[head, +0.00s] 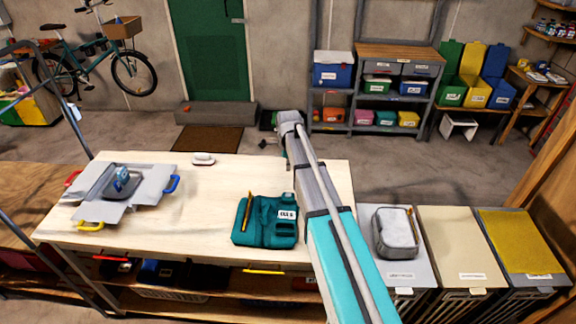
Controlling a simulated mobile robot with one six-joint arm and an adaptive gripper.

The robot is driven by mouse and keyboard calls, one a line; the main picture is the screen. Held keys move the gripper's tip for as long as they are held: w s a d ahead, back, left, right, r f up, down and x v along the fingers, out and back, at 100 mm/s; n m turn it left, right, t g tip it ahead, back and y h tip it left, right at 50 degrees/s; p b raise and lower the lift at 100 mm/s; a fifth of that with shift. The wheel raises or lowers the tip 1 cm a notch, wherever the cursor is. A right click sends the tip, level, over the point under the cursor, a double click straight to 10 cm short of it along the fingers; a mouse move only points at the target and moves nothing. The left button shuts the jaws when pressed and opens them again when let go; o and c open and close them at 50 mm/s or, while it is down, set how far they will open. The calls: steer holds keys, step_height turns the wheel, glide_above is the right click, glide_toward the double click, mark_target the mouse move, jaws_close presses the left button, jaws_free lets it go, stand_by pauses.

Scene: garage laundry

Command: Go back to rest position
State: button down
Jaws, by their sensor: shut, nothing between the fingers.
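My arm reaches from the bottom edge up over the right part of the workbench (225,215). My gripper (265,143) shows small and dark beside the arm's far end, near the bench's back edge. It is shut and holds nothing. A teal pouch (265,222) with a white label and an orange-yellow pencil lies on the bench, left of the arm.
A small white object (203,159) lies at the bench's back edge. A grey case (396,232) with a pencil sits on the lidded bins to the right. Shelves (375,95), a green door (208,50) and a bicycle (95,60) stand behind. The bench's middle is clear.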

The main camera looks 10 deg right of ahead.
steer(key=s+f+n+b, duration=0.3)
steer(key=s+n, duration=1.8)
steer(key=s, duration=0.5)
steer(key=shift+a, duration=0.15)
stand_by(0.5)
